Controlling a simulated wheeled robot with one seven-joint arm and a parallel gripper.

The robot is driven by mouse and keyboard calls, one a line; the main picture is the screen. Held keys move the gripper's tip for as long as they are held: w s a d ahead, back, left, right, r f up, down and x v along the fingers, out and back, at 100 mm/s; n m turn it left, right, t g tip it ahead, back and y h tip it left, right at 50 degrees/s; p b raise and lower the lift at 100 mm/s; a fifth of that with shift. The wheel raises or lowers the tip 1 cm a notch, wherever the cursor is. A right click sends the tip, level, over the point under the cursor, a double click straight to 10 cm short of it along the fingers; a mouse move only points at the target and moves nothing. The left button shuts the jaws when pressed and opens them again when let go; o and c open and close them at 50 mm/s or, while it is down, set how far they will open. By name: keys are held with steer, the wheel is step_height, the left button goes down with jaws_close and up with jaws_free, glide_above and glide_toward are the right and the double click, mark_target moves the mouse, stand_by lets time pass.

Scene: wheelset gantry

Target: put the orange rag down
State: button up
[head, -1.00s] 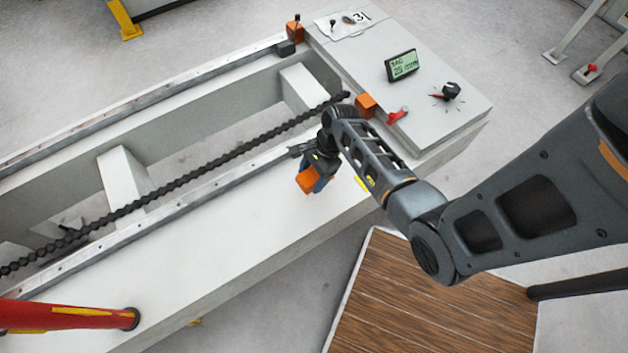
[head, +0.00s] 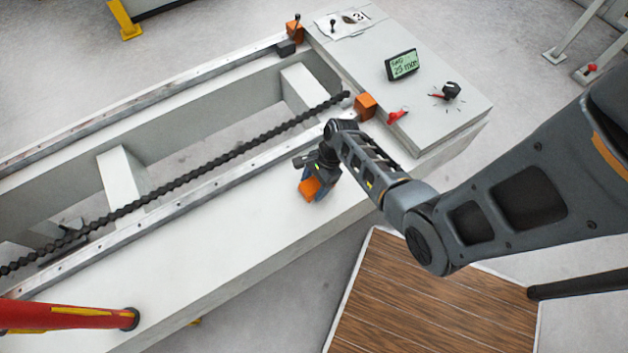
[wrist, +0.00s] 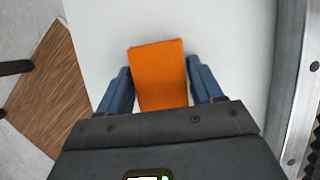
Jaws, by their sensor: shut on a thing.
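The orange rag (wrist: 158,75) is a folded, flat-looking orange block between the two blue fingers of my gripper (wrist: 160,85) in the wrist view. In the head view the rag (head: 311,188) shows at the tip of my gripper (head: 316,187), over the white front beam of the gantry (head: 230,235). My gripper is shut on the rag. I cannot tell whether the rag touches the beam's top. Part of the rag is hidden by the gripper body.
A metal rail (head: 150,221) and a black threaded screw (head: 200,166) run beside the gripper. A console with a display (head: 402,64), a black knob (head: 451,90) and a red lever (head: 398,115) stands at upper right. The white beam top around the rag is clear.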

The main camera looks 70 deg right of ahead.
steer(key=shift+f, duration=0.35)
steer(key=o, duration=1)
steer(key=shift+s+a, duration=0.1)
steer(key=shift+s, duration=0.05)
steer(key=v, duration=0.8)
steer(key=shift+w+r, duration=0.3)
steer(key=shift+r, duration=0.1)
steer(key=s+a+n, duration=0.1)
steer(key=s+a+f+n+h, duration=0.1)
steer(key=shift+s+a+f, duration=0.1)
steer(key=shift+a, duration=0.3)
steer(key=s+a+r+n+t+h, duration=0.4)
steer(key=s+a+r+n, duration=0.3)
steer(key=a+n, duration=0.15)
steer(key=s+a+r+n+t, duration=0.2)
steer(key=r+n+t, duration=0.1)
steer(key=r, duration=0.6)
steer(key=s+a+r+n+t, duration=0.2)
steer(key=r+n, duration=0.4)
steer(key=r, duration=0.4)
steer(key=s+a+r+n+t+y, duration=0.1)
steer(key=s+a+r+n+t, duration=0.1)
steer(key=r, duration=0.8)
steer(key=shift+s+a+r+n+t, duration=0.15)
steer(key=shift+a+n+t, duration=0.3)
steer(key=shift+n, duration=0.3)
steer(key=shift+s+a+r+n+t, duration=0.1)
steer(key=shift+a+n+t, duration=0.25)
steer(key=shift+a+n, duration=0.25)
steer(key=shift+d, duration=0.1)
